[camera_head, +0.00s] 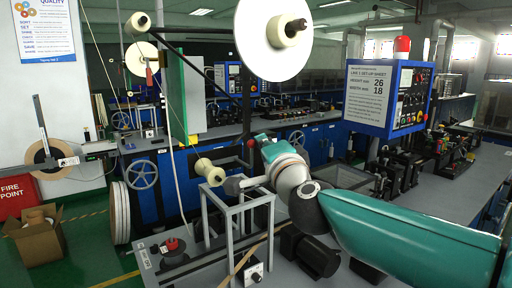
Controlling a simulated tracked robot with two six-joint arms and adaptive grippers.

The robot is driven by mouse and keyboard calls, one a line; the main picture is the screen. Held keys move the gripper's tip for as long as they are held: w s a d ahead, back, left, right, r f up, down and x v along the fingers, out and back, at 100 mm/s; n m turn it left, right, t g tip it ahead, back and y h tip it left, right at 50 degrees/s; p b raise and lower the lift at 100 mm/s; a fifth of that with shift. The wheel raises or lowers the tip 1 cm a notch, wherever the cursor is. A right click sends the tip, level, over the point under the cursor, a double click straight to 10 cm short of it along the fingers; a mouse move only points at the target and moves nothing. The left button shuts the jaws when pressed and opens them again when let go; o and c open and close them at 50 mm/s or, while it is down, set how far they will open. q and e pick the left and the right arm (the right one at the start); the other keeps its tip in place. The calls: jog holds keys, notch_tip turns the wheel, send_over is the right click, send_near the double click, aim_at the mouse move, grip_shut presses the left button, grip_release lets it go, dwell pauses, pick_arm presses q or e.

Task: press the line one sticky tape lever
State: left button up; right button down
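A small red ball knob (250,143) shows just left of my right arm's teal wrist cover, with a dark part below it. It looks like a lever knob, but I cannot tell whether it is the sticky tape lever. My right arm reaches in from the right. What looks like my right gripper (233,186) is a small grey shape at the arm's left end, beside a cream tape roller (210,172). Its fingers are too small to make out, and I cannot tell whether it touches anything. My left gripper is not in view.
A grey metal frame (238,215) stands below my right wrist. A red knob (171,244) sits on the bench at the lower left. A large white reel (272,45) hangs above. A blue control panel (388,97) stands at the right.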

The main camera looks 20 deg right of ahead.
dwell(0.3)
jog(key=w+d+r, duration=0.1)
jog(key=d, duration=0.3)
jog(key=s, duration=1)
jog(key=shift+a+f+b, duration=0.15)
jog(key=shift+f+b, duration=0.25)
jog(key=shift+f, duration=0.05)
jog(key=shift+w, duration=0.1)
